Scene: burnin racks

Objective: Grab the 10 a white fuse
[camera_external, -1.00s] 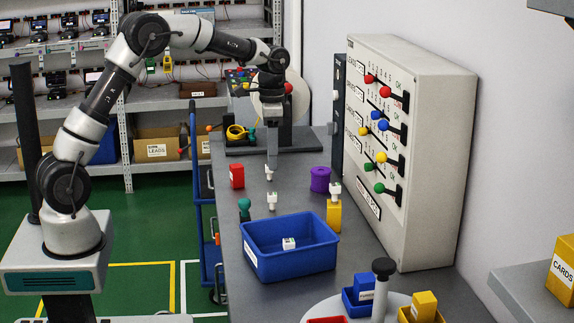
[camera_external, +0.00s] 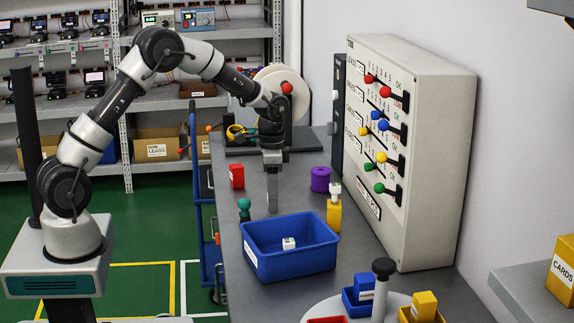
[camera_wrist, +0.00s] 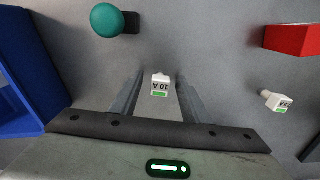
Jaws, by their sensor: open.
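The white fuse marked 10 A (camera_wrist: 160,86) shows in the wrist view, its label upside down above a green stripe. My gripper (camera_external: 272,207) is open and points down at the grey bench. In the wrist view its two fingers lie on either side of the fuse, with small gaps between. I cannot tell how far the fingertips are above the bench. In the external view my gripper hides this fuse. A second white fuse (camera_wrist: 276,101) with a green stripe lies outside the fingers, on the right of the wrist view.
A blue bin (camera_external: 290,266) holding a white fuse (camera_external: 289,243) stands close in front. A teal knob (camera_external: 244,205) and a red block (camera_external: 237,176) are to the left. A purple spool (camera_external: 320,179) and a yellow block (camera_external: 334,215) with a white fuse on top are to the right.

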